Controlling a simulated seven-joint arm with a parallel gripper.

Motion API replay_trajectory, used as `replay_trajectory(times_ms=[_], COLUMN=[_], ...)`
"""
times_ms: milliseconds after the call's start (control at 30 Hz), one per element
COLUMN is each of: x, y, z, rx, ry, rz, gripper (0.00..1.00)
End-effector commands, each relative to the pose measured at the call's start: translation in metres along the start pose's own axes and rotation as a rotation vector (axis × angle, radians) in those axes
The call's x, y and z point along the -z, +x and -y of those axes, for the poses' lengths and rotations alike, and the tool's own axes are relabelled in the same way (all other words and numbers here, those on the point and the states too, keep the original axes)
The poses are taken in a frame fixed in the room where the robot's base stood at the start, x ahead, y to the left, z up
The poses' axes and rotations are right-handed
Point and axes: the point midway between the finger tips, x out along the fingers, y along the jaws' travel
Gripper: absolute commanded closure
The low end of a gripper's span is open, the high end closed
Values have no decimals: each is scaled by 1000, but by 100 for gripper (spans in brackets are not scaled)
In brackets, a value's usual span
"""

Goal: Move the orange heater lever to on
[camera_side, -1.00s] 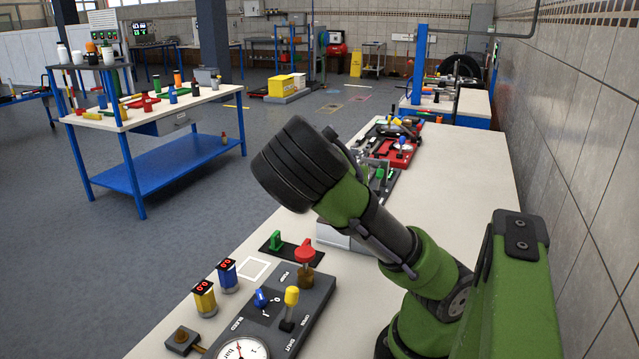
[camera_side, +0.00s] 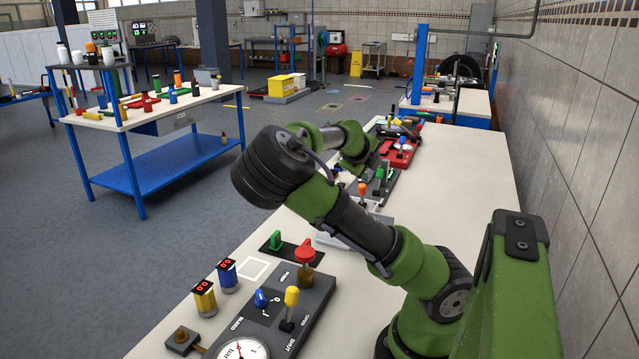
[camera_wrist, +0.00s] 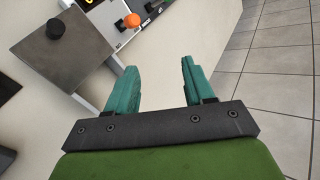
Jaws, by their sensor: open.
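The orange heater lever's round knob (camera_wrist: 132,20) shows near the top of the wrist view, beside a white-edged panel. In the side view an orange knob (camera_side: 362,188) stands on the bench just past my arm; its base is partly hidden. My gripper (camera_wrist: 158,66) has two teal fingers spread apart, with only pale bench top between them. The orange knob lies beyond the fingertips, slightly left of the gap, and is not touched. In the side view my fingers are hidden behind my arm.
A grey plate with a black knob (camera_wrist: 57,29) lies left of the fingers in the wrist view. Bare bench top (camera_side: 455,170) lies toward the wall.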

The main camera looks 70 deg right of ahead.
Motion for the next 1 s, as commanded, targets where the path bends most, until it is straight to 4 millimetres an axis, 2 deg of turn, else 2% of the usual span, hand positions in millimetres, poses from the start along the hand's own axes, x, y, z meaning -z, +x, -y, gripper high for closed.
replay_trajectory(times_ms=[100,200,300,400,533,667,1000], x=[-10,-18,-24,-25,-24,-24,-28], y=[-1,-4,-6,-6,-3,10,68], z=[-3,-8,-14,-18,-19,-20,-28], rx=[-53,-103,-143,-163,-167,-165,-164], ry=[424,722,934,1058,1111,1114,1112], rz=[8,8,-2,-17,-26,-28,-27], gripper=[47,47,47,47,47,47,47])
